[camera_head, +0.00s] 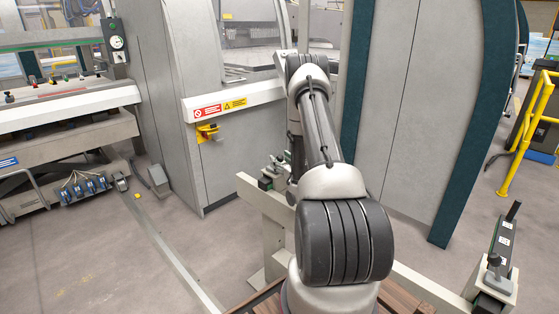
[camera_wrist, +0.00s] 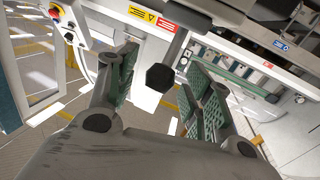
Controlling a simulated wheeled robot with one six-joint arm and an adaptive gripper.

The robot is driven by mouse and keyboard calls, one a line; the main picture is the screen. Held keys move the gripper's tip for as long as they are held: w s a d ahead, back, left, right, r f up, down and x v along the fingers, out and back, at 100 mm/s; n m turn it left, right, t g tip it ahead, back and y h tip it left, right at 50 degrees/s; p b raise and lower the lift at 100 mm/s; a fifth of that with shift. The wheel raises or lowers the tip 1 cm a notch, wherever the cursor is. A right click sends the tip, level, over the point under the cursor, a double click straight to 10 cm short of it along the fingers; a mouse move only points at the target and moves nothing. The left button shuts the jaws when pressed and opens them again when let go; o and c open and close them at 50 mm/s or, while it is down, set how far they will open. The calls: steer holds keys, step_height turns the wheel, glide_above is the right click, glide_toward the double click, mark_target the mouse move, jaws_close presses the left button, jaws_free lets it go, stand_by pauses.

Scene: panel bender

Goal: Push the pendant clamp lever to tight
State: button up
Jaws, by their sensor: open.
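A black lever-like bar with a six-sided end (camera_wrist: 160,77) shows in the wrist view, running up to a dark mount (camera_wrist: 188,12) at the top edge. It looks like the clamp lever, though no label confirms this. My gripper (camera_wrist: 160,64) is open, with green-padded fingers to the left and right of the bar's end in the picture. Neither finger visibly touches it, and the depth between them is hard to tell. In the head view my arm hides the lever, and I cannot make out my gripper there.
A light box with a red and yellow button (camera_wrist: 57,10) is at the wrist view's upper left. In the head view, a grey cabinet (camera_head: 165,110) stands ahead, a press-like machine (camera_head: 70,105) left. A bracket (camera_head: 495,270) is at right. Floor (camera_head: 110,255) is open at lower left.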

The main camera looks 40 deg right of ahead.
steer(key=shift+w+d, duration=0.1)
steer(key=shift+w, duration=0.7)
jaws_close()
